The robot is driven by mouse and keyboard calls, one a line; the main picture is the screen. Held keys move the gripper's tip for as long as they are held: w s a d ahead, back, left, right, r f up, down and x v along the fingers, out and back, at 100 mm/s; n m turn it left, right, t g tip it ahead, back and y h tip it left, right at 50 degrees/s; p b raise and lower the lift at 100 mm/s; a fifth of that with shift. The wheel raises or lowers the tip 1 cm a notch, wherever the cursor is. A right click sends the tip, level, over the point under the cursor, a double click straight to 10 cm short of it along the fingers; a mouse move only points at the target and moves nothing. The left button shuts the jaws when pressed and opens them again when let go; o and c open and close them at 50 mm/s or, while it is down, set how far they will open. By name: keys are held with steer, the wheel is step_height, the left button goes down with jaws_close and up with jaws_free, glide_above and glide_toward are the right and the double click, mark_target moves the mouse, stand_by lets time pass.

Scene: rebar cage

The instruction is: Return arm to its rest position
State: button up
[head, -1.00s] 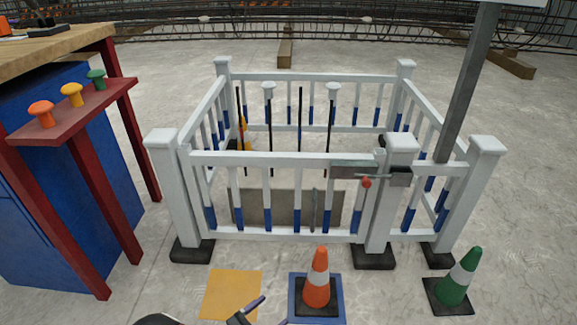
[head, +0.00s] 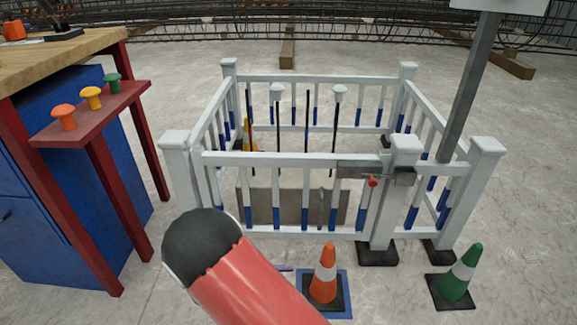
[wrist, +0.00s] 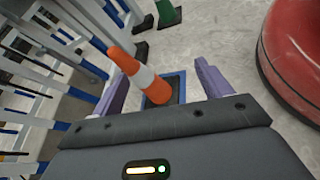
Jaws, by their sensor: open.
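My gripper (wrist: 158,66) is open and empty in the wrist view, with its two purple fingers spread apart. The orange cone (wrist: 146,76) shows beyond and between the fingers, apart from them as far as I can tell. In the head view my red and black arm (head: 250,280) rises at the lower middle and hides most of my gripper. The orange cone (head: 324,277) stands upright on a blue square (head: 345,308) to the right of my arm.
A white fenced pen (head: 290,158) with a latched gate stands ahead. A green cone (head: 459,275) is at the right. A red stand (head: 85,130) with orange, yellow and green knobs and a blue cabinet (head: 60,190) are at the left. Floor at far right is clear.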

steer(key=s+d+r+m+g+y+p, duration=0.2)
steer(key=d+r+m+y, duration=0.25)
steer(key=r, duration=0.55)
steer(key=s+d+r+m+g+y+p, duration=0.25)
steer(key=d+r+m, duration=0.3)
steer(key=r, duration=0.55)
steer(key=s+d+r+m+t+y+p, duration=0.1)
steer(key=s+d+r+m+t+y, duration=0.2)
steer(key=r, duration=0.5)
steer(key=s+d+r+m+t+y+p, duration=0.2)
steer(key=s+d+r+m+t+y, duration=0.1)
steer(key=s+r+m, duration=0.2)
steer(key=v, duration=0.3)
steer(key=shift+s, duration=0.3)
